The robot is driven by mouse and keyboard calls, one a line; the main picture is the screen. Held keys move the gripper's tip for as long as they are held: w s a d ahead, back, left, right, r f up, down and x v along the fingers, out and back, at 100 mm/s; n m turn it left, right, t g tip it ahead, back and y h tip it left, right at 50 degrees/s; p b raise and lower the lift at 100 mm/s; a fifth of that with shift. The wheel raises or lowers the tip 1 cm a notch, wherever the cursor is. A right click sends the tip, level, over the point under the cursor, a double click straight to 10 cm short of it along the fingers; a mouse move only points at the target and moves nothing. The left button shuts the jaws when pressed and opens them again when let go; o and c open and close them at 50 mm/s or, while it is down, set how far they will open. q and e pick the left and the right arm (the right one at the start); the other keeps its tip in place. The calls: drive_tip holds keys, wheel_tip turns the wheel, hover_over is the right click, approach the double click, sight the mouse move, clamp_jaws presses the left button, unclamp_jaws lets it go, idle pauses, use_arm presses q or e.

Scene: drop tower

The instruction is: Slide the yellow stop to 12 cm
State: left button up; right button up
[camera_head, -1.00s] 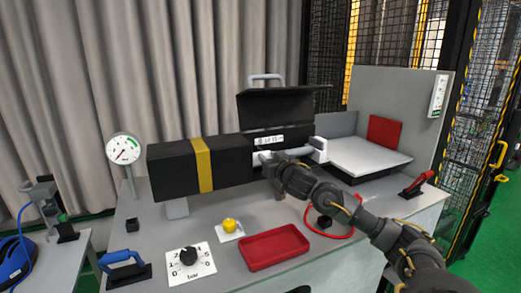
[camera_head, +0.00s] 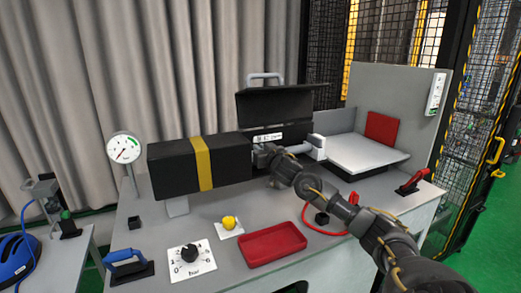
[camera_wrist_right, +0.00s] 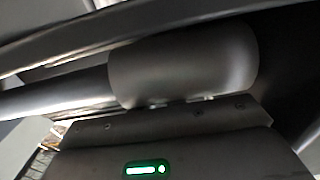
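No part clearly readable as the yellow stop, and no centimetre scale, can be made out. A yellow band (camera_head: 203,164) wraps the long black housing (camera_head: 172,170), and a round yellow knob (camera_head: 229,222) sits on a white plate; I cannot tell whether either is the stop. My right gripper (camera_head: 262,153) is at the housing's right end, below the raised black lid (camera_head: 276,104), beside a grey cylinder with a pale end (camera_head: 316,147). Its fingertips are hidden. The right wrist view shows a dark cylinder (camera_wrist_right: 185,66) close up and a green-lit display (camera_wrist_right: 145,169). My left gripper is out of view.
A gauge (camera_head: 123,148) stands left. A white platform (camera_head: 367,153) and red-handled lever (camera_head: 414,180) are at right.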

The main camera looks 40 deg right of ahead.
clamp_jaws()
drive_tip(key=shift+s+d, duration=0.25)
drive_tip(key=shift+d, duration=0.5)
drive_tip(key=shift+s+d, duration=0.25)
drive_tip(key=shift+d, duration=0.5)
drive_tip(key=o, duration=0.6)
unclamp_jaws()
drive_tip(key=shift+s+a+f, duration=0.1)
drive_tip(key=shift+s+a, duration=0.05)
drive_tip(key=shift+s, duration=0.1)
drive_tip(key=shift+b+v, duration=1.65)
drive_tip(key=shift+v, duration=3.45)
